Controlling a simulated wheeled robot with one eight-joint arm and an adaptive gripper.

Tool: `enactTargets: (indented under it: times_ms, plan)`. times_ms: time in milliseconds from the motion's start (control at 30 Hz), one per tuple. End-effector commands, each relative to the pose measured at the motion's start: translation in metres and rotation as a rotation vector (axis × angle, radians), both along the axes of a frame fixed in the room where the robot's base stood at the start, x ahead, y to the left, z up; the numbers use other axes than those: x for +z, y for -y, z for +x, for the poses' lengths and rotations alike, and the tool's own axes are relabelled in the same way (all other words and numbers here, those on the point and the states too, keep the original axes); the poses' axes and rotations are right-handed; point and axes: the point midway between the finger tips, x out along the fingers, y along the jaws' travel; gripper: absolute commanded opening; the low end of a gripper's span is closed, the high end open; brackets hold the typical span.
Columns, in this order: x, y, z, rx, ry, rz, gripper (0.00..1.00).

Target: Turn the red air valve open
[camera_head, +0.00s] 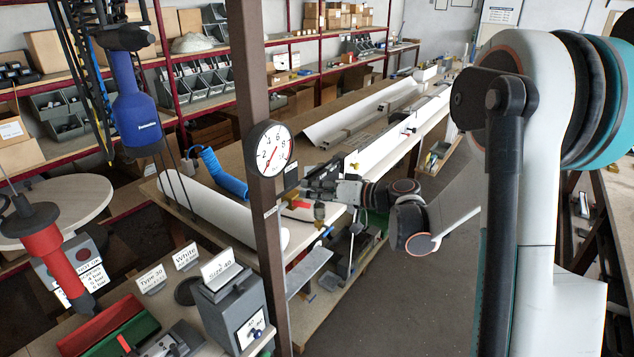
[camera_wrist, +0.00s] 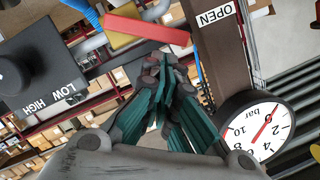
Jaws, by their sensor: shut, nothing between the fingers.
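The red valve lever (camera_wrist: 148,32) lies across the top of the wrist view, with a yellow part (camera_wrist: 128,40) beside it. In the head view the lever (camera_head: 300,204) is small, beside the post at the end of the profile table. My gripper (camera_wrist: 165,62) is shut and empty, its fingertips close to the lever's edge; I cannot tell whether they touch. In the head view my gripper (camera_head: 312,191) is at the valve, partly hidden among dark parts. A white OPEN label (camera_wrist: 215,15) is on the brown post near the lever.
A round pressure gauge (camera_head: 270,148) with a red needle is on the brown post (camera_head: 252,90); it also shows in the wrist view (camera_wrist: 255,130). A dark LOW/HIGH knob unit (camera_wrist: 40,75) is at the left. A blue coiled hose (camera_head: 222,175) hangs behind the post.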

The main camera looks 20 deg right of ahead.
Motion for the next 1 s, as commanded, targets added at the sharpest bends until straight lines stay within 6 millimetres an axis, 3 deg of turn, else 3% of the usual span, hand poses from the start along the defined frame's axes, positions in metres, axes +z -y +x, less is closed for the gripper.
enactTargets:
  times_ms: [1000]
  plan:
    - [-0.0052, -0.0073, -0.0052, 0.001, 0.055, -0.074, 0.00]
